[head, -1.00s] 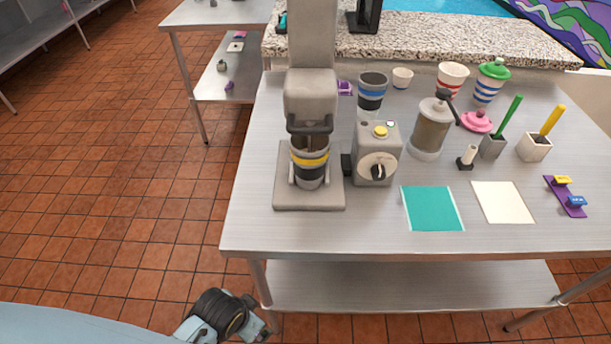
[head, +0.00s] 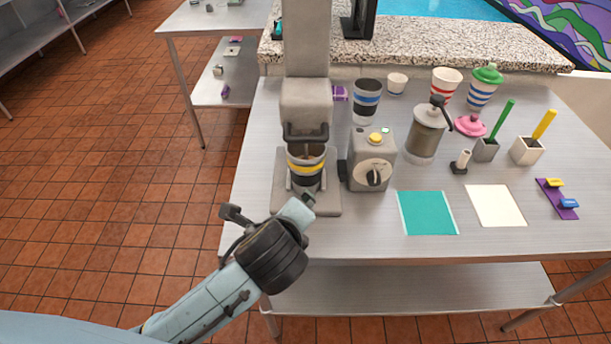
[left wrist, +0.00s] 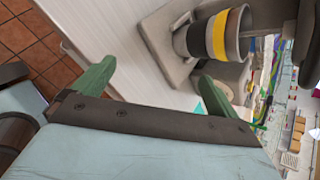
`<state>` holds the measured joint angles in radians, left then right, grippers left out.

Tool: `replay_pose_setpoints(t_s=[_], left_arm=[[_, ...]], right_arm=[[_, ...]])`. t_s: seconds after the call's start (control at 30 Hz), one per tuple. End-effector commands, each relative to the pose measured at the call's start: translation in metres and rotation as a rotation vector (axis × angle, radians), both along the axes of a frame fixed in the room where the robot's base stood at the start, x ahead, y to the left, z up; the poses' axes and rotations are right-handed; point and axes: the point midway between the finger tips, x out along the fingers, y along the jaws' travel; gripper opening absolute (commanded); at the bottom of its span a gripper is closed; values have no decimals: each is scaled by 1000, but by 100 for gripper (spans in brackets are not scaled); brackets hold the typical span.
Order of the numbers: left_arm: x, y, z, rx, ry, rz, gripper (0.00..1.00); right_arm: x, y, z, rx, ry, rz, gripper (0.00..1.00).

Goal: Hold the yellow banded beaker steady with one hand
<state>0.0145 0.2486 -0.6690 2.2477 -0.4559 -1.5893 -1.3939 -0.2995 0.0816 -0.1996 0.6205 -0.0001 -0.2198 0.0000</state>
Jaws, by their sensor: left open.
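The yellow banded beaker (head: 305,168) stands upright on the base of the grey machine (head: 306,103), under its dark looped handle. It has a yellow band between darker and pale bands, and it also shows in the left wrist view (left wrist: 219,36) at the upper right. My left gripper (head: 305,201) is just in front of the machine's base, below the beaker in the picture and apart from it. In the left wrist view its two green fingers (left wrist: 155,82) are spread wide with nothing between them. My right gripper is in neither view.
A grey dial box (head: 372,160) stands right of the machine. Behind it are a blue-banded beaker (head: 366,99) and a grinder-like canister (head: 427,133). A teal mat (head: 427,213) and a white mat (head: 495,206) lie flat. The table's front left strip is clear.

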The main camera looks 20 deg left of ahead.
Motion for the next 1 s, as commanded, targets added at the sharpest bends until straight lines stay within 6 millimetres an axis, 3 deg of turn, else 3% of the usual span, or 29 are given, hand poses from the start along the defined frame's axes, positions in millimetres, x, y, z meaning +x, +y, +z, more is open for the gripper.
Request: replay_pose_setpoints(t_s=[0.03,0.2,0.4,0.67,1.0], left_arm=[[12,-5,15,130,-33,-93,98],[33,-17,52,535,-97,-331,98],[43,-23,73,786,-118,-440,98],[65,-17,65,825,-117,-454,98],[124,0,39,821,-117,-455,98]], right_arm=[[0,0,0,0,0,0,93],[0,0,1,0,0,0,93],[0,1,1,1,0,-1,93],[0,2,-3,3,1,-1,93],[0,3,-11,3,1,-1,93]])
